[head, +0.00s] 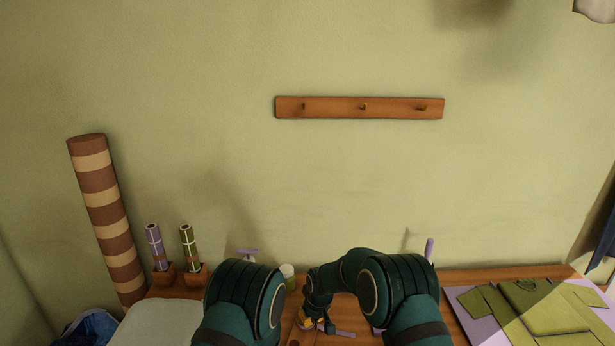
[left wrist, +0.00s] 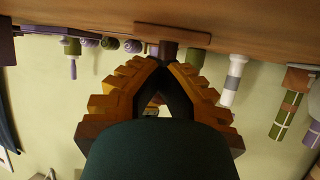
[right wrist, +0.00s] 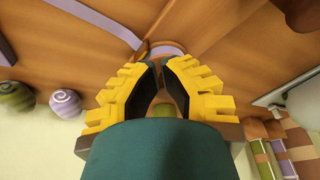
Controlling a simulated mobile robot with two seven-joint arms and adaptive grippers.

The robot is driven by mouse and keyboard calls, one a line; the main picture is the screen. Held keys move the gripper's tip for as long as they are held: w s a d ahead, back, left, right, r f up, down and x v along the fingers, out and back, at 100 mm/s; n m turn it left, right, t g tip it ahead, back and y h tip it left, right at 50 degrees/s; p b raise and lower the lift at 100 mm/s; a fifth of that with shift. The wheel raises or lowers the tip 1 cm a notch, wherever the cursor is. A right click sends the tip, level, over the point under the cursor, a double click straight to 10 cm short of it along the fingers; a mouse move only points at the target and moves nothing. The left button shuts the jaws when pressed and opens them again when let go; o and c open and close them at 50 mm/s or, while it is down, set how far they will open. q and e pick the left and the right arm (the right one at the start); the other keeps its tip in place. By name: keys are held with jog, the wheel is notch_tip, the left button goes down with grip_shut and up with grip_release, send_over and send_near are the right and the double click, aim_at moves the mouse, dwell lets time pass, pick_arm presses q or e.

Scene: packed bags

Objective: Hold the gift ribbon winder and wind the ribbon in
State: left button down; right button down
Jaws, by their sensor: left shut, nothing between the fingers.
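My left gripper (left wrist: 162,64) is shut and empty in the left wrist view; its tips meet in front of a brown post on a flat brown plate (left wrist: 172,36). The head view hides it behind my left arm. My right gripper (head: 312,322) is low over the table beside a lavender strip (head: 340,333). In the right wrist view its fingertips (right wrist: 158,64) are close together near a round purple part (right wrist: 172,48); I cannot tell whether they hold anything. A lavender ribbon (right wrist: 92,18) runs across the wood there. I cannot make out the whole winder.
The wooden table (head: 460,320) stands against a green wall. Two wrapped rolls (head: 155,245) stand in holders at the left, beside a tall striped roll (head: 103,215). Green folded pieces (head: 535,305) lie at the right. Spiral balls (right wrist: 65,103) show in the right wrist view.

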jog(key=shift+s+a, duration=0.1)
jog(key=shift+a, duration=0.25)
jog(key=shift+s, duration=0.15)
dwell(0.3)
jog(key=shift+s+d, duration=0.1)
jog(key=shift+s, duration=0.15)
jog(key=w+v, duration=0.1)
jog(key=v, duration=0.5)
jog(key=shift+a, duration=0.35)
jog(key=shift+w+r, duration=0.1)
pick_arm(q)
jog(key=c, duration=1.3)
grip_release()
jog(key=shift+o, duration=0.2)
